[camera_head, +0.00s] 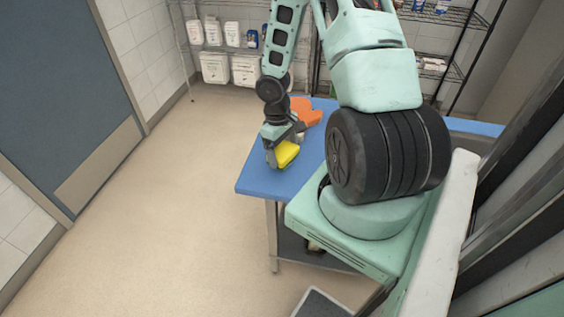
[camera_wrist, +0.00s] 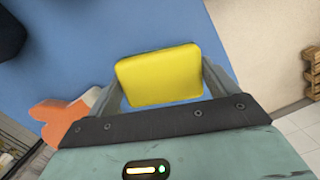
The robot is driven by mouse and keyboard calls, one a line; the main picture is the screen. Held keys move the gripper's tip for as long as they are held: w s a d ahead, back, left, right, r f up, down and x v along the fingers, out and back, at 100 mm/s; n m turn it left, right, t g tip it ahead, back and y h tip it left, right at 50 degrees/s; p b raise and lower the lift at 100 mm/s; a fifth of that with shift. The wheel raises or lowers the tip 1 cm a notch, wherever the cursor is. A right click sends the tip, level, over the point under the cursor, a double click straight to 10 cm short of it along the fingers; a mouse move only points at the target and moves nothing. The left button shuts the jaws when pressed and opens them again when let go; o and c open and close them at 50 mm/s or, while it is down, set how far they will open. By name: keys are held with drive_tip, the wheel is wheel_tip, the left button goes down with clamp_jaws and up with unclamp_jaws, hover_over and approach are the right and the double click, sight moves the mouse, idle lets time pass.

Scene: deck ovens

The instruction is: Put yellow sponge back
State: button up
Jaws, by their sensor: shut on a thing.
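The yellow sponge (camera_head: 286,154) is a small block near the front left part of the blue table (camera_head: 262,180). My gripper (camera_head: 279,150) is at the sponge and shut on it. In the wrist view the sponge (camera_wrist: 160,77) lies between the two fingers of my gripper (camera_wrist: 160,85), with the blue tabletop (camera_wrist: 150,25) beyond it. I cannot tell whether the sponge touches the table or is held just above it.
An orange item (camera_head: 305,112), perhaps a glove, lies on the table behind my gripper. Wire shelves with white containers (camera_head: 214,67) stand along the back wall. A blue door (camera_head: 60,90) is at left. The floor (camera_head: 180,210) left of the table is clear.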

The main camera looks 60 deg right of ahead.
sight(278, 148)
drive_tip(key=shift+f, duration=2.75)
drive_tip(key=o, duration=0.7)
drive_tip(key=shift+r, duration=0.15)
drive_tip(key=r, duration=0.4)
drive_tip(key=w+r, duration=0.1)
drive_tip(key=r, duration=0.6)
drive_tip(key=shift+w+r, duration=0.35)
drive_tip(key=shift+w, duration=0.05)
drive_tip(key=s+a+r+n, duration=0.1)
drive_tip(key=a+r+n, duration=0.1)
drive_tip(key=a+r, duration=0.5)
drive_tip(key=s+a+r+n+t, duration=0.1)
drive_tip(key=a+r, duration=0.1)
drive_tip(key=a, duration=1)
drive_tip(key=s+a+r+n, duration=0.1)
drive_tip(key=a+r+n, duration=0.1)
drive_tip(key=a+r, duration=0.5)
drive_tip(key=s+a+r+n, duration=0.1)
drive_tip(key=s+a+n, duration=0.1)
drive_tip(key=s+a, duration=0.8)
drive_tip(key=shift+a+r+n+t+y, duration=0.3)
drive_tip(key=shift+a+n+t, duration=0.1)
drive_tip(key=shift+a, duration=0.2)
